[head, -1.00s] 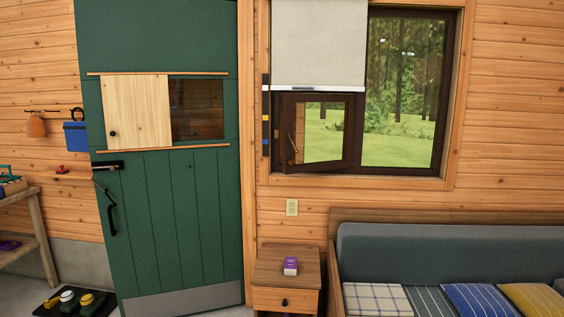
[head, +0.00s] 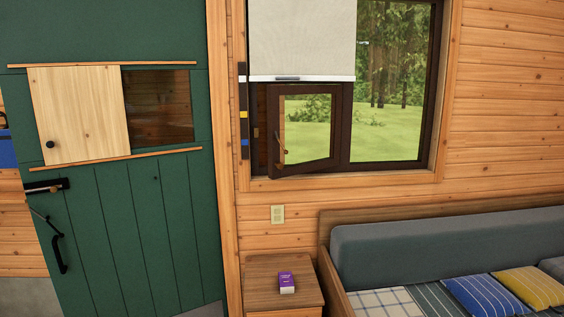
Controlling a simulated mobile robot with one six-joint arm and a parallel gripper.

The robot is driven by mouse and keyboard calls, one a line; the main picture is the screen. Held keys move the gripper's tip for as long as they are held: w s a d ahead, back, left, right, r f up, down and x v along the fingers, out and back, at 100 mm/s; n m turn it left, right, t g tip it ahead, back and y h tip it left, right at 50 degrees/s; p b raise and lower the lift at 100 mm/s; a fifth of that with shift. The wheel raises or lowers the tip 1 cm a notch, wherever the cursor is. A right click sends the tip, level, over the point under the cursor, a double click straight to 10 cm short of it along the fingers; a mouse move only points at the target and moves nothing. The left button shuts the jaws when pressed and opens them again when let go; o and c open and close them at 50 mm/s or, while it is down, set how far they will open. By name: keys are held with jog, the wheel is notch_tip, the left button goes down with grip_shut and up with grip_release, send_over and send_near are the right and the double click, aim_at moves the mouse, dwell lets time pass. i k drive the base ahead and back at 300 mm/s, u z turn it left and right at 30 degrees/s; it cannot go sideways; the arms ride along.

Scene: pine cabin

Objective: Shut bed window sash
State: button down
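The bed window (head: 434,170) is in the wood wall above the daybed, with a dark brown frame. Its small lower-left sash (head: 306,168) stands open, swung into the room at an angle, with a dark gap on its left side. A small handle (head: 281,151) shows on the sash's left stile. A pale roller blind (head: 300,38) hangs over the window's upper left, its bottom bar just above the sash. My gripper is not in view.
A green door (head: 120,230) with a sliding wooden panel (head: 80,115) stands at left. Below the window are a nightstand (head: 262,277) bearing a small purple box (head: 286,282), a wall outlet (head: 277,214), and a daybed (head: 400,245) with cushions at right.

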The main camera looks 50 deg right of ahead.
aim_at(276, 170)
jog(key=z, duration=0.35)
jog(key=i, duration=1.3)
jog(key=z, duration=0.3)
